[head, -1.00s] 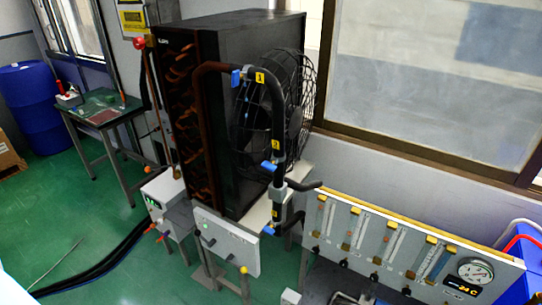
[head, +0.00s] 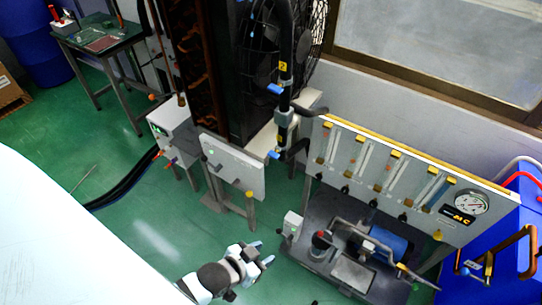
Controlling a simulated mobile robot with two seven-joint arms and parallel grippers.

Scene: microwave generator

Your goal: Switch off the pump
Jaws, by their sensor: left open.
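The pump, with a blue motor body (head: 385,243) and grey pipes, sits on a dark base plate (head: 318,262) at the lower right of the head view. A small white box (head: 292,223) on a post stands at the left edge of this base; any switch on it is too small to make out. My left gripper (head: 264,253) is open and empty at the bottom centre, over the green floor. It is left of the pump base and below the white box, apart from both in the picture. My right gripper is not in view.
A flowmeter panel (head: 338,172) with a round gauge (head: 471,203) stands behind the pump. A white control panel (head: 232,165) stands left of it, under a dark fan unit with black pipes. A blue tank (head: 460,290) is at the right.

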